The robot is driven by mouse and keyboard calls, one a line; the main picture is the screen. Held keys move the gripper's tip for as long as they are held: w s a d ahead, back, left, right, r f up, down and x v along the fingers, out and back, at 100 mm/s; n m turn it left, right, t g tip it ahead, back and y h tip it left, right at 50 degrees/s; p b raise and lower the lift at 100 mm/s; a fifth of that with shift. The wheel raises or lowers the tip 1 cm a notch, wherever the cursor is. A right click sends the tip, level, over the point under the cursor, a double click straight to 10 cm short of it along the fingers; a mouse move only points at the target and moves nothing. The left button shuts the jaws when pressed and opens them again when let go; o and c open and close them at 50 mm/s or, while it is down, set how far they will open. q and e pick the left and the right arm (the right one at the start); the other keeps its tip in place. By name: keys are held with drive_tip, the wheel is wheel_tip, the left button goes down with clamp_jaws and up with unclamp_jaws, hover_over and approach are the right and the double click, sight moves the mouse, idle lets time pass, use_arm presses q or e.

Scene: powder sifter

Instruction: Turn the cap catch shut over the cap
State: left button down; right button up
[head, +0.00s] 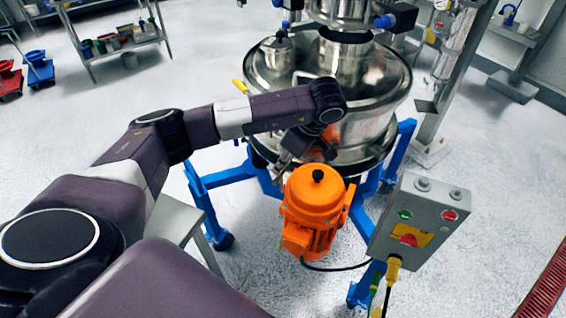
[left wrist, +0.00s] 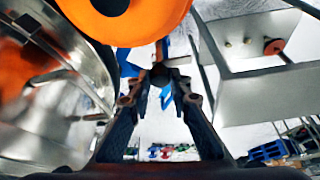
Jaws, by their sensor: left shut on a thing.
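My left gripper (left wrist: 160,84) is shut on a small dark piece (left wrist: 160,72) between its fingertips in the left wrist view. It looks like the cap catch, but it is too small and dark to be sure. In the head view, my left gripper (head: 290,152) is low at the sifter's front side, just above the orange motor (head: 316,200), and partly hidden by my own wrist. The cap cannot be made out there. The steel sifter (head: 375,125) stands behind the gripper; its curved wall (left wrist: 40,130) fills the left of the wrist view. My right gripper is not in view.
The orange motor (left wrist: 130,22) is close above the fingertips in the wrist view. A grey control box (head: 418,222) stands to the right of the motor. Blue frame legs (head: 213,195) surround the sifter. A shelf (head: 122,48) stands at the back left.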

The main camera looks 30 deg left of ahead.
use_arm(q)
drive_tip(key=shift+w+n+g+b, duration=0.1)
drive_tip(key=shift+n+g+b, duration=0.3)
drive_tip(key=shift+n+b, duration=0.45)
drive_tip(key=n+g, duration=0.1)
drive_tip(key=n, duration=0.4)
drive_tip(key=n+g+h+b, duration=0.1)
drive_tip(key=n, duration=0.2)
drive_tip(key=shift+w+a+n+g+h, duration=0.15)
drive_tip(key=shift+n+g+h, duration=0.1)
drive_tip(key=shift+g+h, duration=0.05)
drive_tip(key=n, duration=0.2)
drive_tip(key=n+h, duration=0.1)
drive_tip(key=n, duration=0.1)
drive_tip(key=shift+a+n+g+h, duration=0.1)
drive_tip(key=shift+n+g+h, duration=0.2)
drive_tip(key=shift+g, duration=0.1)
